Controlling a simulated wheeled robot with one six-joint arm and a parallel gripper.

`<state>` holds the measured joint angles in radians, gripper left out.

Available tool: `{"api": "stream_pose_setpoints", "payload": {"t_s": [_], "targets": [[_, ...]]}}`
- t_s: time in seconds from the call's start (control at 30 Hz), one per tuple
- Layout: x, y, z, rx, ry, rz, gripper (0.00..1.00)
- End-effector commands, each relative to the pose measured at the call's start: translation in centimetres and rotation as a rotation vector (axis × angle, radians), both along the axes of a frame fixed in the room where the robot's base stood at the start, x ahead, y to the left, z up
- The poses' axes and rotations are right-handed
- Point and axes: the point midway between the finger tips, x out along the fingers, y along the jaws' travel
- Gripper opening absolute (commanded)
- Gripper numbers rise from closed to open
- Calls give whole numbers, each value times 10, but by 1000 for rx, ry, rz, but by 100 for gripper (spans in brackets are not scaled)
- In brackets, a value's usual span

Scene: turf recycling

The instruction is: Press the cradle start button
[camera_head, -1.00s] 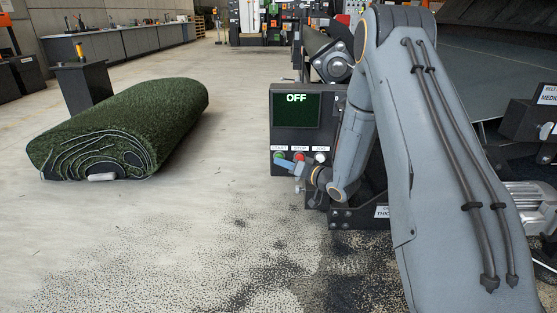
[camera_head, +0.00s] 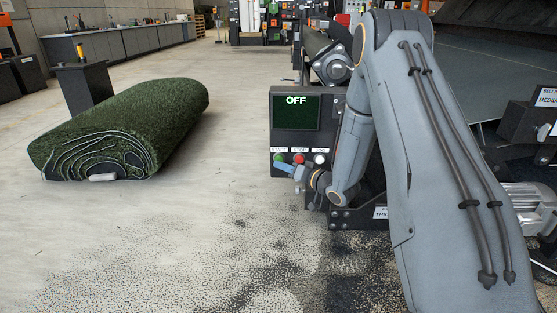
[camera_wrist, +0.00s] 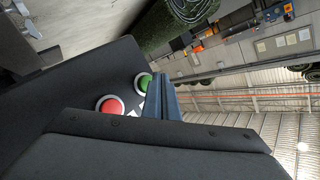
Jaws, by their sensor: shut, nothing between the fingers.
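A dark control panel (camera_head: 277,118) carries a screen (camera_head: 296,112) that reads OFF. Below it sit a green button (camera_head: 279,157) labelled START, a red STOP button (camera_head: 299,158) and a white button (camera_head: 320,158). In the wrist view the shut fingers (camera_wrist: 160,76) lie right beside the green button (camera_wrist: 143,82), with the red button (camera_wrist: 109,105) further left. I cannot tell whether the fingertips touch the panel.
A large green turf roll (camera_head: 120,125) lies on the floor at left, clear of my arm. A dark pedestal (camera_head: 84,86) stands behind it. Machinery with a roller (camera_head: 335,65) is behind and right of the panel. The floor in front of the panel is free.

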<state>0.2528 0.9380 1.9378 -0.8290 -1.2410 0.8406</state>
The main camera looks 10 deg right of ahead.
Motion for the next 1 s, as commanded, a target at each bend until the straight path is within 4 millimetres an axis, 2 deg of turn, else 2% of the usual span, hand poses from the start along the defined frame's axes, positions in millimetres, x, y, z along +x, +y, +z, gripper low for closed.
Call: {"api": "stream_pose_setpoints", "payload": {"t_s": [0.27, 0.8, 1.0], "targets": [[-2, 1, 0, 1, 1, 0, 0], [-47, 13, 2, 1, 0, 0, 0], [-58, 16, 0, 1, 1, 0, 0]]}}
